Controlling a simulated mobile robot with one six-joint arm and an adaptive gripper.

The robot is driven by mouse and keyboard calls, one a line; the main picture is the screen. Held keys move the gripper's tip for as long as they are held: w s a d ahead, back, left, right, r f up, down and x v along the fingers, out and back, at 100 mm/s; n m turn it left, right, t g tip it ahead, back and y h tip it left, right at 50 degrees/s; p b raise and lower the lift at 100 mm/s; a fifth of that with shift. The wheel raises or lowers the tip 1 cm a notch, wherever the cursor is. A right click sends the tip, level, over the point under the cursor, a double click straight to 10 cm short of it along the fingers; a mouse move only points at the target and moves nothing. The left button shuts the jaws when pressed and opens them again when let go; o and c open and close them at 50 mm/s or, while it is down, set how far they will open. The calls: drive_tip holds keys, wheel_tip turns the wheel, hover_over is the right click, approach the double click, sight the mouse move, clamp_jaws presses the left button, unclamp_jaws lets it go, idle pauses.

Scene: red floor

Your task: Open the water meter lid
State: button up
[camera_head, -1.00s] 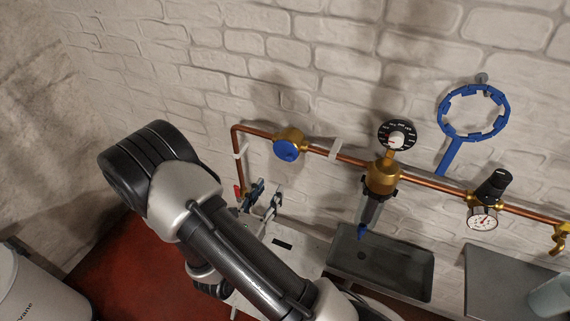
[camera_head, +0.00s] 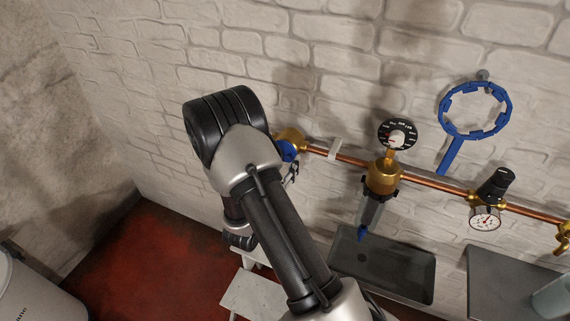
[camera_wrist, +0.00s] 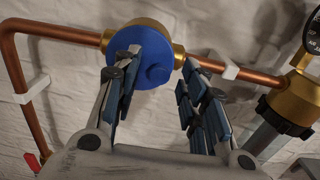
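The water meter is a brass body with a round blue lid (camera_wrist: 152,72) on the copper pipe. In the wrist view the lid faces me and looks closed, and my left finger covers part of it. My gripper (camera_wrist: 158,95) is open, with its blue-padded fingers spread. The left finger is in front of the lid and the right finger is to its right, below the pipe. I cannot tell whether a finger touches the lid. In the head view the lid (camera_head: 288,150) shows beside my arm, which hides most of the gripper.
The copper pipe (camera_head: 345,158) runs along the white brick wall. A grey tray (camera_head: 385,262) sits below.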

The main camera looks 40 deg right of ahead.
drive_tip(key=shift+c, duration=0.5)
clamp_jaws()
